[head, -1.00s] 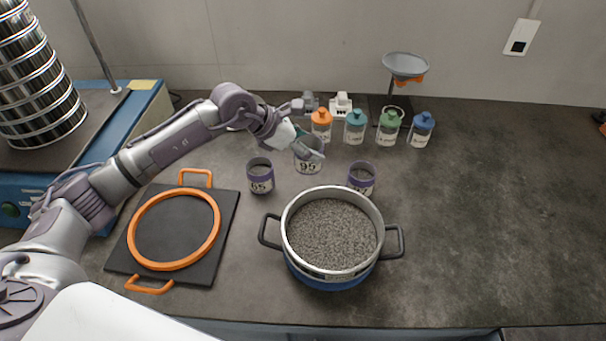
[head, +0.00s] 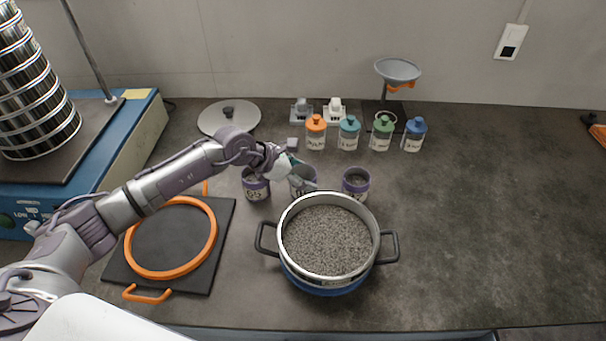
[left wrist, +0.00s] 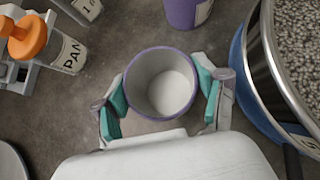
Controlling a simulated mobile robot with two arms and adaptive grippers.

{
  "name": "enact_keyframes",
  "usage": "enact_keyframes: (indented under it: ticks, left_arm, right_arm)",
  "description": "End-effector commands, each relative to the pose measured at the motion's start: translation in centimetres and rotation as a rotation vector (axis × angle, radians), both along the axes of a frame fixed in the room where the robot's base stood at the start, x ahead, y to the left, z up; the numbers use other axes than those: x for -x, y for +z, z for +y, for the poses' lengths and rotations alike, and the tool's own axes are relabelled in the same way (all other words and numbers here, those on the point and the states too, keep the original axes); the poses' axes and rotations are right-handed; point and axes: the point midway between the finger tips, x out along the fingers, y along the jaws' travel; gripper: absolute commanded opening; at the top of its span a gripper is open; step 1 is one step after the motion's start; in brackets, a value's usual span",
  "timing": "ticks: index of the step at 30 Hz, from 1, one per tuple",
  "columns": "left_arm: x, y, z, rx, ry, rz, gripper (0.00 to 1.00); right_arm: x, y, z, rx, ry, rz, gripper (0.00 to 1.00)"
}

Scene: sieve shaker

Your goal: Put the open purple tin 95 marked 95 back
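The open purple-rimmed tin 95 (head: 297,187) stands upright between two other tins, behind the pot; its label is partly covered by my gripper. My left gripper (head: 302,172) is around it. In the left wrist view the tin (left wrist: 160,85) looks empty, with a pale bottom, and the teal pads of the left gripper (left wrist: 163,90) press on both sides of it. Whether its base touches the bench is hard to tell. My right gripper is not in view.
Tin 65 (head: 256,187) is to its left, another purple tin (head: 355,186) to its right. A pot-like sieve (head: 374,262) full of grey grains stands in front. Several capped jars (head: 349,136), a round lid (head: 211,118) and a funnel (head: 398,71) stand behind.

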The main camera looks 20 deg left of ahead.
Motion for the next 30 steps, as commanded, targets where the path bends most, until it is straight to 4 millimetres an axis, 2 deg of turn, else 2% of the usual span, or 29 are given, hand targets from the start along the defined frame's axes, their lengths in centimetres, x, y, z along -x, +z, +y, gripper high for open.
enact_keyframes:
  ticks: [1, 2, 14, 16, 30]
  left_arm:
    - [0.0, 0.0, 0.0, 0.000, 0.000, 0.000, 0.85]
    - [0.0, 0.0, 0.0, 0.000, 0.000, 0.000, 0.90]
    - [0.0, 0.6, 0.0, 0.000, 0.000, 0.000, 0.90]
    - [0.3, 0.8, 0.6, -0.001, 0.001, -0.001, 0.90]
    - [4.4, 7.3, 5.7, -0.003, 0.001, -0.002, 0.90]
  right_arm:
    - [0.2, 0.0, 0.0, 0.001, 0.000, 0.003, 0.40]
    - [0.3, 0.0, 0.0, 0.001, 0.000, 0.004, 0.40]
    - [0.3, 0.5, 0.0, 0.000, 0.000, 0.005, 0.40]
    - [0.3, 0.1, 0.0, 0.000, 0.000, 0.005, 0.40]
    - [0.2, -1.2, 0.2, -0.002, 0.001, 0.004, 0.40]
